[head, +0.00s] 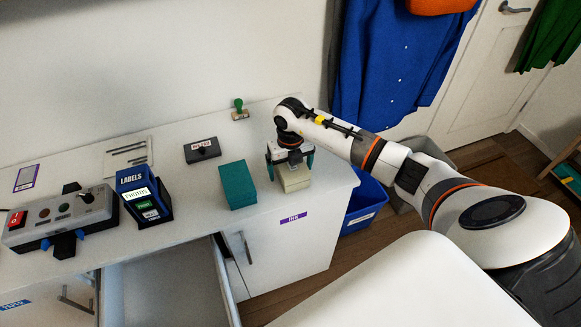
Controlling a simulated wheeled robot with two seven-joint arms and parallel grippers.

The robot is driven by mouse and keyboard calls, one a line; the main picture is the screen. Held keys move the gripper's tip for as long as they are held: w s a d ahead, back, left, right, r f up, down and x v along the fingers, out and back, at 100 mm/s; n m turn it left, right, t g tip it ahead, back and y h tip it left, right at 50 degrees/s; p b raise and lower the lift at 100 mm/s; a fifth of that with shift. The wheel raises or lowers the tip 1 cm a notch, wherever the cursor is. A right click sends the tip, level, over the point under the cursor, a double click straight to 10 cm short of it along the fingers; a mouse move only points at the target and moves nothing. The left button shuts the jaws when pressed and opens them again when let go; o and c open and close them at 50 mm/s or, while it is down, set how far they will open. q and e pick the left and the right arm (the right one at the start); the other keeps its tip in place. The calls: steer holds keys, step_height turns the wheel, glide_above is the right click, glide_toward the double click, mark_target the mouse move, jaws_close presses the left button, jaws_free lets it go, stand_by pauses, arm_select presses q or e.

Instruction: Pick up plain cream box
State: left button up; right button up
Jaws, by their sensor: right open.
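The plain cream box (294,181) sits on the white counter near its right end, beside a teal box. My right gripper (289,171) points down over the cream box. Its teal-tipped fingers are open and sit on either side of the box's upper part. Part of the box top is hidden by the gripper. I cannot tell whether the fingers touch the box. My left gripper is not in view.
A teal box (238,185) stands just left of the cream box. A green-handled stamp (240,110), a dark box (202,150), a blue label holder (143,194) and a control panel (58,219) are also on the counter. An open drawer (165,285) juts out in front.

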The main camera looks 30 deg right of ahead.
steer(key=c, duration=1.1)
steer(key=shift+r, duration=0.15)
